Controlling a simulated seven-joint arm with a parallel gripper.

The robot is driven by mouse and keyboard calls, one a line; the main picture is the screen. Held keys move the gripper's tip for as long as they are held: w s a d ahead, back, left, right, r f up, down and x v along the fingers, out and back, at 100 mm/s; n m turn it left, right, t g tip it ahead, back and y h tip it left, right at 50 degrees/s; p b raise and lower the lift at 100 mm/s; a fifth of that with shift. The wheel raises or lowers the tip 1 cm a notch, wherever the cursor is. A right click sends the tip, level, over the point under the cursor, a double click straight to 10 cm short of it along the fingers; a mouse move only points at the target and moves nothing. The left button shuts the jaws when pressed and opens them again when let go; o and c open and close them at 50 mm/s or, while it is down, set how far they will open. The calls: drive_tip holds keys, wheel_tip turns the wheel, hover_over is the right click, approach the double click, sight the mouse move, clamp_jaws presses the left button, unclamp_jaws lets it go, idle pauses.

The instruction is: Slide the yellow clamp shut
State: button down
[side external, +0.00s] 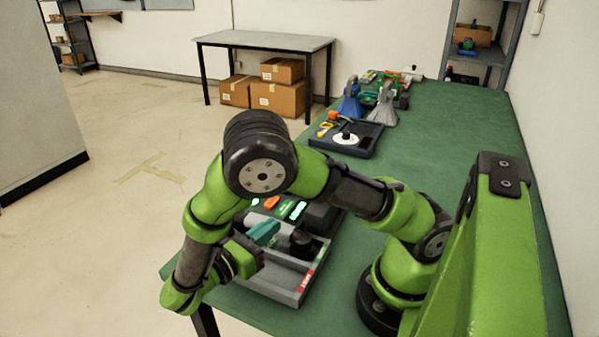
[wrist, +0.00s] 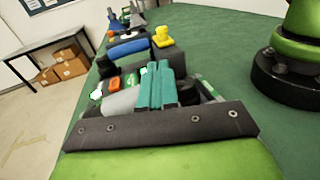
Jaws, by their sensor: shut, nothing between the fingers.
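The yellow clamp (wrist: 162,37) shows in the wrist view as a small yellow block on a foot, at the right end of a blue cylinder (wrist: 128,48). I cannot tell how far it is slid. In the side external view my arm hides that spot. My gripper (wrist: 156,68) has teal fingers, shut together and empty, and in the wrist view they point up toward the clamp from nearer the camera, apart from it. In the side external view my gripper (side external: 275,228) is low over the grey tray.
The grey tray (side external: 318,266) holds a dark round knob (side external: 301,243) and has lit green displays (side external: 297,210) behind it. A dark tray (side external: 362,150) with a white disc and funnel-like stands (side external: 384,105) are farther along the green table (side external: 440,120). The table's right side is clear there.

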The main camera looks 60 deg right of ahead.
sight(312, 208)
drive_tip(key=x, duration=1.4)
drive_tip(key=shift+s+a+r, duration=0.1)
drive_tip(key=shift+s+r, duration=0.05)
drive_tip(key=shift+s, duration=0.1)
drive_tip(key=shift+d, duration=1.55)
